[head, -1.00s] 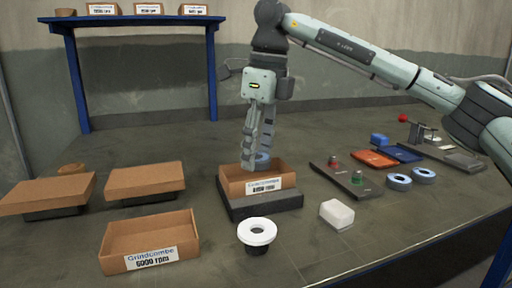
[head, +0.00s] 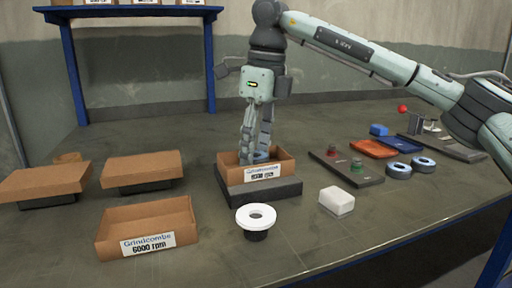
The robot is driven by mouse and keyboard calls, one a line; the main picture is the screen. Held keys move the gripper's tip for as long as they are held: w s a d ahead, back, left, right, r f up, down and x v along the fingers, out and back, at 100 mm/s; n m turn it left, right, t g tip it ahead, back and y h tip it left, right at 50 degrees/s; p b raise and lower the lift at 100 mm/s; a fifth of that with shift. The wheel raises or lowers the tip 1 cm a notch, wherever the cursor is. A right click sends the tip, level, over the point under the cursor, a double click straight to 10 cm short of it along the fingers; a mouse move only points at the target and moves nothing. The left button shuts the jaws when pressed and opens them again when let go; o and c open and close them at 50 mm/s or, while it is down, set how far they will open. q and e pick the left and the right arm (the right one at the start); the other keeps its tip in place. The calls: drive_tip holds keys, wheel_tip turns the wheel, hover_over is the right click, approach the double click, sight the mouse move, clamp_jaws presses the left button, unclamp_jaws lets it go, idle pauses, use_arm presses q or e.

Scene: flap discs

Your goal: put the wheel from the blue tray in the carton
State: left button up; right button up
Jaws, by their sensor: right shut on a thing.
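The wheel, a blue-grey disc (head: 262,156), is low inside the open carton (head: 288,165), partly hidden by the fingers and the carton's front wall. My right gripper (head: 254,153) points straight down into the carton and is shut on the wheel. The carton stands on a black block (head: 285,190) and has a white label on its front. I cannot tell if the wheel touches the carton floor. The blue tray (head: 405,145) lies at the right and looks empty. My left gripper is not in view.
Another open carton (head: 150,228), labelled 6000 rpm, stands at the front left.

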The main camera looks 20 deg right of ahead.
drive_tip(key=shift+f, duration=0.15)
drive_tip(key=shift+f, duration=0.45)
drive_tip(key=o, duration=1.2)
drive_tip(key=shift+o, duration=0.2)
wheel_tip(320, 180, up, 7)
drive_tip(key=p, duration=0.5)
